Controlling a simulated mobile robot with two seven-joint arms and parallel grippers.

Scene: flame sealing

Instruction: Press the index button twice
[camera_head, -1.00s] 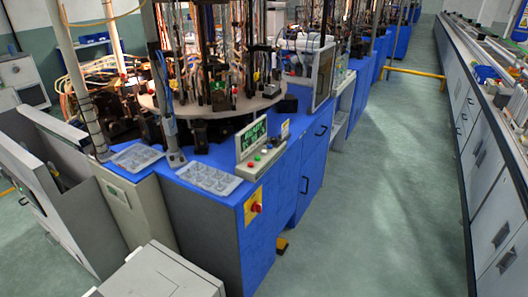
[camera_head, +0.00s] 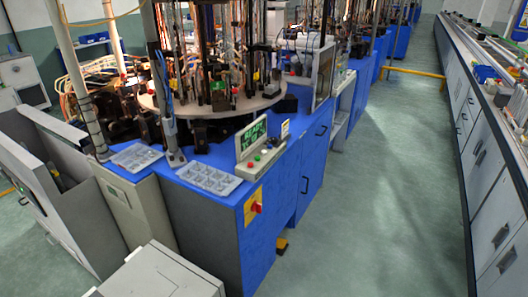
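A small grey control panel (camera_head: 262,159) stands on the front right corner of the blue machine cabinet (camera_head: 283,190). It has a green-lit display (camera_head: 251,137) and a row of small buttons below, among them a green one (camera_head: 250,165), a red one (camera_head: 257,158) and a pale one (camera_head: 264,151). Their labels are too small to read, so I cannot tell which is the index button. Neither of my grippers shows in this view.
Two grey trays, one left (camera_head: 136,156) and one nearer (camera_head: 209,178), lie on the cabinet top. A red knob on a yellow plate (camera_head: 254,207) is on its front. A round table (camera_head: 215,105) with upright rods is behind. The green floor (camera_head: 375,200) at right is clear.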

